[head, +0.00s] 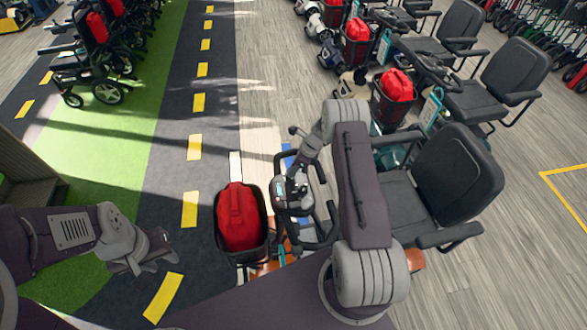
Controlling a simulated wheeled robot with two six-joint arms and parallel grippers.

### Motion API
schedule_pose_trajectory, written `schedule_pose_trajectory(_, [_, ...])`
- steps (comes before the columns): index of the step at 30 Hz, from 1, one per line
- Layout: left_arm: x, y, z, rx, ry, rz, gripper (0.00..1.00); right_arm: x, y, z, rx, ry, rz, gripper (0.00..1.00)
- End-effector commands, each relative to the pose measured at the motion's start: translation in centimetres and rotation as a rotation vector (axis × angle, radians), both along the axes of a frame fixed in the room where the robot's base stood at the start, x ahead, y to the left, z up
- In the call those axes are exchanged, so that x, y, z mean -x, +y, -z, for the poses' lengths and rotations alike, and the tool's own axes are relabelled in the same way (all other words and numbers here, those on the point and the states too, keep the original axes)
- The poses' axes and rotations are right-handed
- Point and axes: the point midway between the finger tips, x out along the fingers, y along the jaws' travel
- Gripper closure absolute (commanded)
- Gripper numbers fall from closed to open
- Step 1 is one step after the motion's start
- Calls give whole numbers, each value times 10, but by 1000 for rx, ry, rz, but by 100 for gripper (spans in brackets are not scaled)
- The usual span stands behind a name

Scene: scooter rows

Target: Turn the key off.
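The nearest mobility scooter has a dark tiller with a looped handlebar (318,238), a black front basket (222,252) and a black seat (455,180). My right arm arches over this scooter from the seat side. My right gripper (296,190) points down at the tiller's console (280,192), close to it or touching it. The key is too small or hidden behind the gripper to make out. Whether the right fingers are open or shut does not show clearly. My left gripper (155,252) hangs at the left over the floor, away from the scooter, holding nothing I can see.
A red bag (239,217) fills the basket. More scooters with red bags (397,84) stand in a row behind. Wheelchairs (95,65) stand at the upper left on a green strip (120,125). A dark lane with yellow dashes (194,147) is clear.

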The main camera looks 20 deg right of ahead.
Motion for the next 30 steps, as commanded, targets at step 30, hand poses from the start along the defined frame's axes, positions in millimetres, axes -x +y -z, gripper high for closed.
schedule_pose_trajectory(30, [0,0,51,0,0,0,64,-1,0,7,14,-60,-404,100])
